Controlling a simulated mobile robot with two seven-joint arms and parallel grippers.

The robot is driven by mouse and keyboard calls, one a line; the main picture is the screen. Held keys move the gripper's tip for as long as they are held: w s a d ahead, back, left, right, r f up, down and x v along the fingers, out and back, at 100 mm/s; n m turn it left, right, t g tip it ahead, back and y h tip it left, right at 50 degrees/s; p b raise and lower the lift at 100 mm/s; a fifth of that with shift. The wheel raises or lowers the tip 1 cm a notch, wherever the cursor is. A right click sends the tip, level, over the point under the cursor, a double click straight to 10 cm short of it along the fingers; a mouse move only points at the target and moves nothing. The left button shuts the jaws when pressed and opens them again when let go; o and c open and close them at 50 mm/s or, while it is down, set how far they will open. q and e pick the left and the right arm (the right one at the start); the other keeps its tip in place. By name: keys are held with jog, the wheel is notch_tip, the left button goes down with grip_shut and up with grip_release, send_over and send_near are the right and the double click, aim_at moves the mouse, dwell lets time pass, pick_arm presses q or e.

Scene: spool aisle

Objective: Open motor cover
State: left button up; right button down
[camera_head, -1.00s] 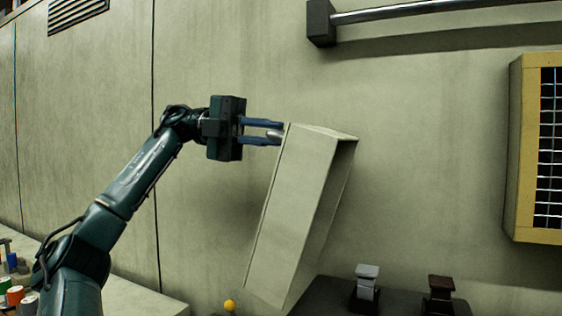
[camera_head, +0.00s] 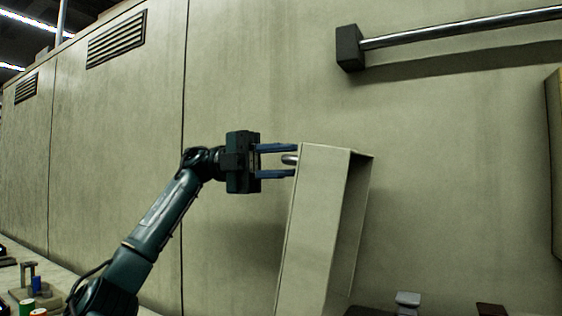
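The motor cover, a tall pale beige box-like shell (camera_head: 312,228), stands out from the beige wall and leans slightly to the right. Its lower end is cut off by the picture edge. A small silvery handle (camera_head: 289,159) sticks out at its upper left edge. My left gripper (camera_head: 290,161) is at this upper left edge, with its two blue fingers apart, one above and one below the handle. A gap shows between the handle and the fingers. The fingertips reach close to the cover's edge; contact cannot be told. My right gripper is not in view.
A metal bar on a dark block (camera_head: 349,48) is mounted on the wall at upper right. A yellowish frame (camera_head: 554,165) is at the right edge. Small fixtures (camera_head: 407,299) stand at the bottom right. Several spools (camera_head: 38,311) lie at lower left.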

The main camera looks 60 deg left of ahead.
pick_arm(q)
jog(key=shift+o, duration=0.8)
